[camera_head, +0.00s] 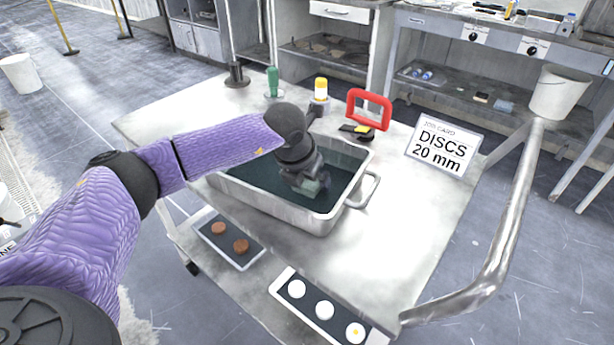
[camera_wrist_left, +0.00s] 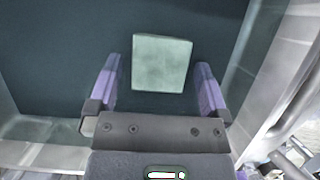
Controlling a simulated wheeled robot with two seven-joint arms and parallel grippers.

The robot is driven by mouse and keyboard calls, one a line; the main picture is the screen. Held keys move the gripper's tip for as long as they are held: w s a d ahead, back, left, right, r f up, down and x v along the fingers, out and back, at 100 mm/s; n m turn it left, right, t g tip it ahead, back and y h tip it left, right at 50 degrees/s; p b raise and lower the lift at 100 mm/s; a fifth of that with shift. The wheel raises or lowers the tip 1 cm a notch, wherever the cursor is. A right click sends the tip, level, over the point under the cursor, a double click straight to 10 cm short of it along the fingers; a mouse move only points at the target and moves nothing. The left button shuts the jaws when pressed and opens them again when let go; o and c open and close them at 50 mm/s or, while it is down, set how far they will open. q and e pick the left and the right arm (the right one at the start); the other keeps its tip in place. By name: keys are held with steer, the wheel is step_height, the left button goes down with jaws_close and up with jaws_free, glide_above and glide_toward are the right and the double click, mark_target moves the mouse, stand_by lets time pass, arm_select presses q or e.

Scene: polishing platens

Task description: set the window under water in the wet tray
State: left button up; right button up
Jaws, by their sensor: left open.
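The window, a pale green square plate (camera_wrist_left: 162,63), shows between the fingers in the left wrist view, against the dark water of the wet tray. In the head view part of it (camera_head: 311,188) shows below my left gripper (camera_head: 308,190). The wet tray (camera_head: 275,209) is a metal pan with dark teal water, on the cart top. My left gripper reaches down into it and is open (camera_wrist_left: 159,70), with a gap on each side of the window. I cannot tell exactly how deep the window lies. My right gripper is in neither view.
Behind the tray stand a red frame (camera_head: 369,108), a yellow-topped item (camera_head: 320,90), a green-handled item (camera_head: 272,80) and a "DISCS 20 mm" card (camera_head: 443,146). In front lie a holder with two brown discs (camera_head: 229,244) and one with three white discs (camera_head: 325,310).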

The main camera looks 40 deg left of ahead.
arm_select(q)
steer(key=shift+r, duration=0.3)
steer(key=p+v, duration=0.4)
steer(key=v, duration=0.7)
steer(key=shift+s+r, duration=0.15)
steer(key=shift+r, duration=0.2)
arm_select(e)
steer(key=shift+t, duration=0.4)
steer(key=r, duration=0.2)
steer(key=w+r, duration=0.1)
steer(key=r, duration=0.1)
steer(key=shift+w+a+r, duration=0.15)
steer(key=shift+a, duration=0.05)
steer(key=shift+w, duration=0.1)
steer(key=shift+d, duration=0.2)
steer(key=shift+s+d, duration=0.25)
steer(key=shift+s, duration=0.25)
